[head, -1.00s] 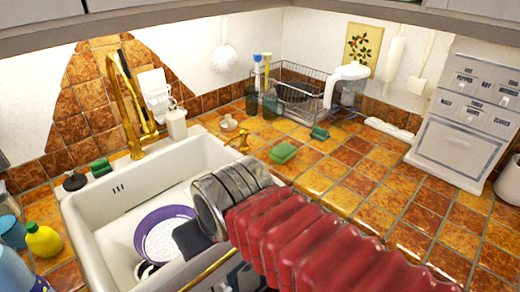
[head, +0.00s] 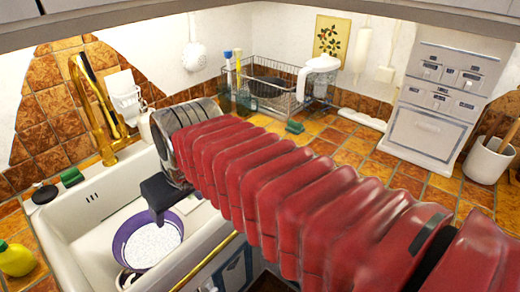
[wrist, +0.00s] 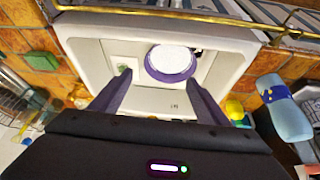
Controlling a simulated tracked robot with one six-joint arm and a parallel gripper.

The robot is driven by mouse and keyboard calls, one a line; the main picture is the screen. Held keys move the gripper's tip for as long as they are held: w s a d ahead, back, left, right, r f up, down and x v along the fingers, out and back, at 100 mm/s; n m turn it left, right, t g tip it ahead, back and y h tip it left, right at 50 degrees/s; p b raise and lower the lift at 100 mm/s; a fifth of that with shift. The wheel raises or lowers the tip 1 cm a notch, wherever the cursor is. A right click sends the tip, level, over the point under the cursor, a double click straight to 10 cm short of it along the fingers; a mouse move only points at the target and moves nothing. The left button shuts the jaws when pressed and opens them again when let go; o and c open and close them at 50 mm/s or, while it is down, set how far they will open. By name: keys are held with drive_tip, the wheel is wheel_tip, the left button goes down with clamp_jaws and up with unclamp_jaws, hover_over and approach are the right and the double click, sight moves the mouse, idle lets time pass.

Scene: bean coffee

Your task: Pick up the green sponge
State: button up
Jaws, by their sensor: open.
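A green sponge (head: 294,127) lies on the tiled counter near the dish rack in the head view. Another green sponge (head: 70,177) sits at the sink's back left corner. A green sponge (wrist: 42,60) shows on the tiles at the left of the wrist view. My gripper (head: 158,203) hangs above the sink, apart from the sponges. In the wrist view my gripper (wrist: 157,80) has its fingers spread with nothing between them. My red-sleeved arm covers much of the counter right of the sink.
A white sink (head: 100,215) holds a purple-rimmed bowl (head: 150,240) under my gripper. A brass faucet (head: 90,105) rises behind it. A wire dish rack (head: 270,95) and white pitcher (head: 318,75) stand at the back. A yellow bottle (head: 16,260) is at the left.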

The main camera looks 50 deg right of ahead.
drive_tip(key=o, duration=0.6)
drive_tip(key=shift+g, duration=0.3)
drive_tip(key=w+d, duration=0.2)
drive_tip(key=d, duration=0.1)
drive_tip(key=w+d+r, duration=0.1)
drive_tip(key=w+d, duration=0.2)
drive_tip(key=w+d+r, duration=0.1)
drive_tip(key=w+d, duration=0.2)
drive_tip(key=shift+d+r, duration=0.15)
drive_tip(key=shift+r, duration=0.1)
drive_tip(key=shift+o, duration=0.2)
drive_tip(key=w+d+f, duration=0.2)
drive_tip(key=d, duration=0.9)
drive_tip(key=w+d+f, duration=0.2)
drive_tip(key=d, duration=0.9)
drive_tip(key=w+d+f+n, duration=0.1)
drive_tip(key=w+d+f, duration=0.1)
drive_tip(key=d, duration=0.9)
drive_tip(key=shift+d+f+y, duration=0.15)
drive_tip(key=shift+d+y, duration=0.25)
drive_tip(key=shift+w, duration=0.1)
drive_tip(key=x, duration=0.8)
drive_tip(key=shift+f, duration=0.1)
drive_tip(key=shift+w+f, duration=0.1)
drive_tip(key=shift+f, duration=0.1)
